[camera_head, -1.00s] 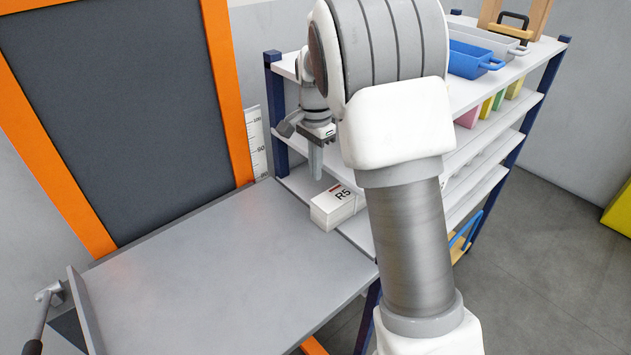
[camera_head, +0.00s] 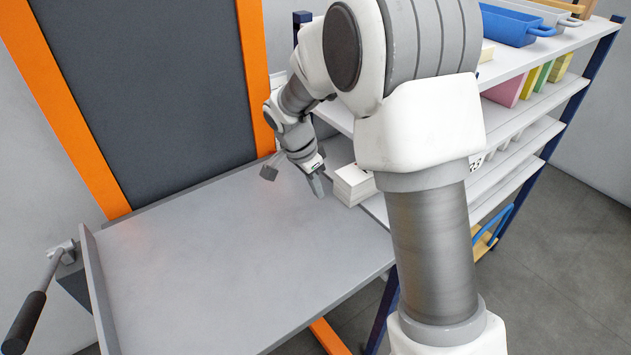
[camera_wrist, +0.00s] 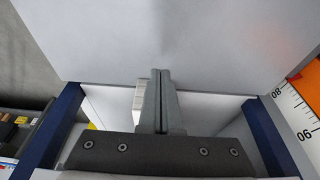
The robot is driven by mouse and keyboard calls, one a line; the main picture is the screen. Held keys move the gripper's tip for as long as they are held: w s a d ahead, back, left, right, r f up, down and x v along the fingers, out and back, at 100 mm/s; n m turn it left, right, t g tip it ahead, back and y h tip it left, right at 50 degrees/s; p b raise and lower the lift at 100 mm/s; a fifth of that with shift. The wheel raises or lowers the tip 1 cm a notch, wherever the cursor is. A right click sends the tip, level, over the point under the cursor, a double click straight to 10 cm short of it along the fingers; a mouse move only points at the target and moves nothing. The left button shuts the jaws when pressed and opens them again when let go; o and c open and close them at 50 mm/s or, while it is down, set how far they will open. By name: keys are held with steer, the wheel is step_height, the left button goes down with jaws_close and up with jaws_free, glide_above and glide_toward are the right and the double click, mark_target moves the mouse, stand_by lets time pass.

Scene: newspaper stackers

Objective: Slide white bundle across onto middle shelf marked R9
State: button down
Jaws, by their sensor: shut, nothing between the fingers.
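The white bundle (camera_head: 352,186) is a stack of white sheets at the right edge of the grey platform, where it meets the shelf rack. My arm hides its right part. Its exact overlap of platform and shelf cannot be told. My gripper (camera_head: 318,187) is shut and empty, pointing down low over the platform, just left of the bundle with a small gap. In the wrist view my gripper (camera_wrist: 160,75) has its fingers together, and a sliver of the bundle (camera_wrist: 139,98) shows beside them. A marking with a 9 (camera_head: 475,162) shows on the rack, partly hidden.
The grey platform (camera_head: 220,250) is otherwise bare, with an orange-framed dark panel (camera_head: 150,80) behind it. The blue-posted rack (camera_head: 575,90) holds a blue tray (camera_head: 510,24) on top and coloured blocks (camera_head: 540,78) below. A black-handled lever (camera_head: 25,320) is at left.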

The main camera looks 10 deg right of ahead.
mark_target(343, 188)
steer(key=x, duration=0.4)
steer(key=shift+f+b, duration=0.15)
steer(key=shift+b, duration=0.15)
steer(key=d, duration=0.1)
steer(key=w+d, duration=0.1)
steer(key=shift+w+d+f, duration=0.2)
steer(key=shift+d+f, duration=0.05)
steer(key=shift+d, duration=0.15)
steer(key=shift+w+d, duration=0.3)
steer(key=shift+d, duration=0.2)
steer(key=shift+w+d, duration=0.35)
steer(key=shift+d, duration=0.25)
steer(key=shift+w+d, duration=0.3)
steer(key=shift+d, duration=0.35)
